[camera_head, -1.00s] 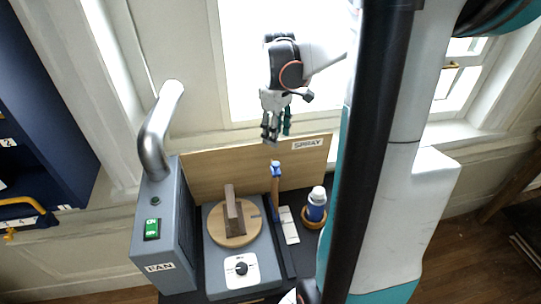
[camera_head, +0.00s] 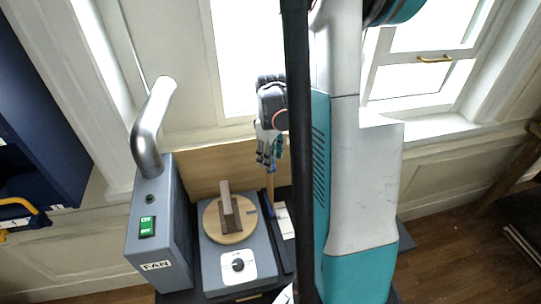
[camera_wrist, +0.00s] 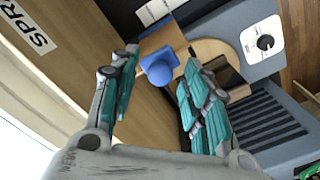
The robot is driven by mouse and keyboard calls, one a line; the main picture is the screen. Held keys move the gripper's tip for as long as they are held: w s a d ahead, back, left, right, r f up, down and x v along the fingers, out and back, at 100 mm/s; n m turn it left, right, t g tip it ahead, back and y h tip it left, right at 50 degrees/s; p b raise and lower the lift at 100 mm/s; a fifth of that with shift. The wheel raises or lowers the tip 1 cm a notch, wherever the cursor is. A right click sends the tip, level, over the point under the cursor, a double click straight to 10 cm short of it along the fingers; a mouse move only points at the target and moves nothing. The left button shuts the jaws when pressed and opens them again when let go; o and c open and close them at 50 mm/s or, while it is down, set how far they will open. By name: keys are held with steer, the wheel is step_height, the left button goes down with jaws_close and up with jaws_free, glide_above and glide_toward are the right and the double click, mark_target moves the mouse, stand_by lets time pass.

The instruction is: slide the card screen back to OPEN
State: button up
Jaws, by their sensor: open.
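The card screen (camera_head: 270,184) is a thin tan upright piece on a dark rail, seen nearly edge-on in the head view. Its blue knob (camera_wrist: 159,67) shows in the wrist view, with part of the tan card (camera_wrist: 168,42) behind it. My gripper (camera_head: 268,152) is open above the screen's top end. In the wrist view its teal fingers (camera_wrist: 160,60) spread to either side of the knob, with no clear contact. In the head view my gripper hides the knob. A white label strip (camera_head: 284,221) lies beside the rail; its wording is unreadable.
A grey FAN box (camera_head: 160,225) with a silver pipe and green switch stands left. A grey dial unit (camera_head: 215,267) carries a round wooden disc (camera_head: 212,222) with a dark upright bar. A wooden back panel (camera_head: 200,165) stands behind. My own arm column hides the right side.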

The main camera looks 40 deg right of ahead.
jaws_close()
steer(key=w+d, duration=0.1)
steer(key=w+b, duration=0.1)
steer(key=w+d+b, duration=0.1)
steer(key=w, duration=0.1)
steer(key=shift+d, duration=0.3)
steer(key=shift+w, duration=0.1)
steer(key=shift+c, duration=0.3)
jaws_free()
steer(key=shift+r, duration=0.1)
steer(key=shift+o, duration=0.3)
steer(key=shift+w+d, duration=0.1)
steer(key=shift+w, duration=0.05)
step_height(320, 180, up, 12)
